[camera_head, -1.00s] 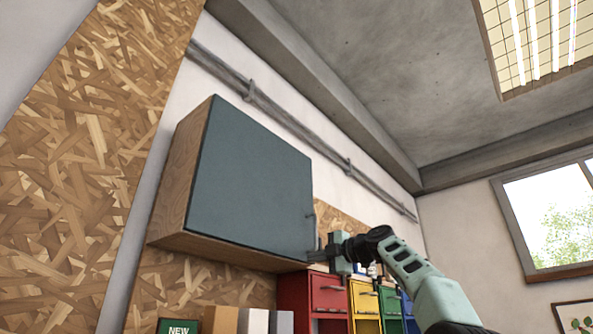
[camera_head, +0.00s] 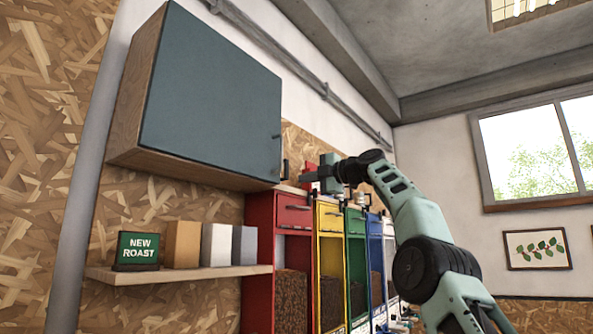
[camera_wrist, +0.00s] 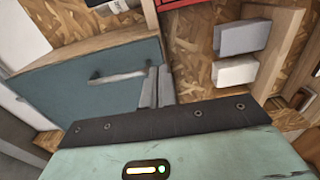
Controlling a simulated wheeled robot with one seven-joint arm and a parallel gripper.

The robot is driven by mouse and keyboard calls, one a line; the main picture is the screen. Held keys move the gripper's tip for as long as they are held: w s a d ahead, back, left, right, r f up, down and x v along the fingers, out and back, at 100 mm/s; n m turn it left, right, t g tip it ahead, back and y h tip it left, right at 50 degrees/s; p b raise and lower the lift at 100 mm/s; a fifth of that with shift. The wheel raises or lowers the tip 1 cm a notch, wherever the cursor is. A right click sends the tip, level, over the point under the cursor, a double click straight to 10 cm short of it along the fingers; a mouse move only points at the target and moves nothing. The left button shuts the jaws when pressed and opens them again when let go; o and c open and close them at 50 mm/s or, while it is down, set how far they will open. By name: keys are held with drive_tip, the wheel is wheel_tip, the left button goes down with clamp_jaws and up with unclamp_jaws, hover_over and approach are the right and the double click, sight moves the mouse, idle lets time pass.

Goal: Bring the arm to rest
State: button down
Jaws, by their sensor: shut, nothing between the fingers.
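My gripper (camera_head: 297,178) is at the end of my pale green arm, which reaches up from the lower right in the head view. Its fingers point left, near the lower right corner of a wall cabinet with a closed blue-grey door (camera_head: 212,100). In the wrist view the two fingers (camera_wrist: 156,87) are together with nothing between them. The fingers look apart from the handle, though the exact gap is hard to tell.
Below the cabinet, a shelf (camera_head: 180,274) holds a NEW ROAST sign (camera_head: 137,250) and several boxes. A row of coloured bean dispensers, the red one (camera_head: 260,240) nearest, stands below my gripper. A window (camera_head: 535,150) is at the right, with open air before it.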

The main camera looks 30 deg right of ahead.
drive_tip(key=shift+w+d+p, duration=0.15)
drive_tip(key=shift+d+p, duration=0.25)
drive_tip(key=shift+d, duration=0.5)
drive_tip(key=shift+w+d+p, duration=0.1)
drive_tip(key=shift+d+p, duration=0.3)
drive_tip(key=shift+d, duration=0.5)
